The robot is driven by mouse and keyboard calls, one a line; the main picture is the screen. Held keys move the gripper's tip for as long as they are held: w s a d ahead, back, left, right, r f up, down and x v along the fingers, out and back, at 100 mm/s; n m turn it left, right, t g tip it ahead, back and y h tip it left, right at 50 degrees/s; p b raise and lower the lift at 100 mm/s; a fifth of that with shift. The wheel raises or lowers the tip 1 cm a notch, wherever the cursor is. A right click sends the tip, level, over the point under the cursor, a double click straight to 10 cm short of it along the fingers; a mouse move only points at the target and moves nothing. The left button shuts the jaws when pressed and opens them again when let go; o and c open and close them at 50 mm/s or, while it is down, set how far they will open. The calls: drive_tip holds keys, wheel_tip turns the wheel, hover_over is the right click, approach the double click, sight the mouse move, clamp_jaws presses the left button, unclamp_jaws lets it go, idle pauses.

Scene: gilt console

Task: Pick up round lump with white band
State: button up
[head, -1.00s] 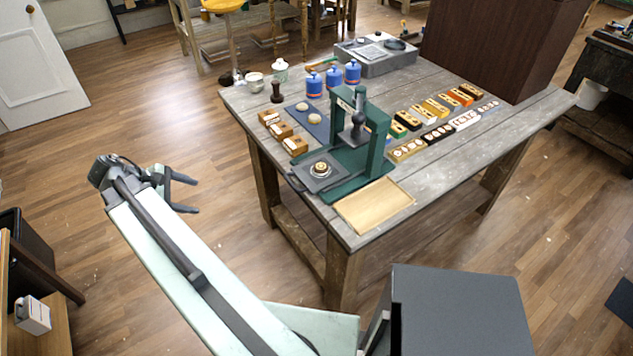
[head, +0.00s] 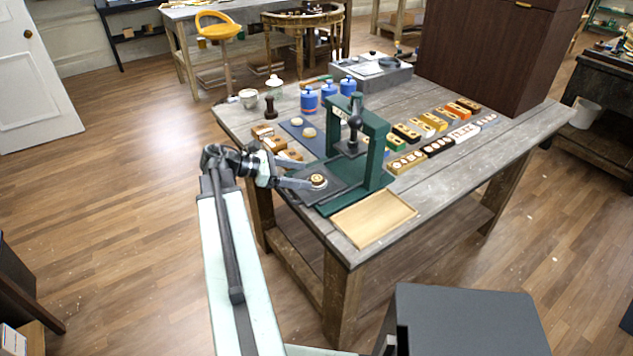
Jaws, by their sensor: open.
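A small round golden-brown lump with a paler ring (head: 318,180) sits on the dark square plate (head: 340,191) in front of the green press (head: 372,160). It looks like the banded lump, but it is too small to be sure. Two pale round lumps, one at the back (head: 297,121) and one nearer (head: 309,133), lie on a blue mat; no white band can be made out on them. My gripper (head: 308,174) is open, reaching over the table's left edge, its fingertips close to the lump on the plate. Whether they touch it cannot be told.
Wooden blocks (head: 263,132) stand behind my gripper, partly hidden by it. A wooden tray (head: 374,219) lies at the table's front corner. Blue jars (head: 309,102) and a dark stamp (head: 270,108) stand at the back. Coloured boxes (head: 433,122) line the right side.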

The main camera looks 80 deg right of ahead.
sight(317, 178)
drive_tip(key=b+x, duration=0.1)
drive_tip(key=x, duration=0.3)
drive_tip(key=shift+d+f, duration=0.1)
drive_tip(key=shift+f, duration=0.15)
drive_tip(key=c, duration=1.5)
drive_tip(key=shift+o, duration=0.2)
drive_tip(key=shift+r, duration=0.1)
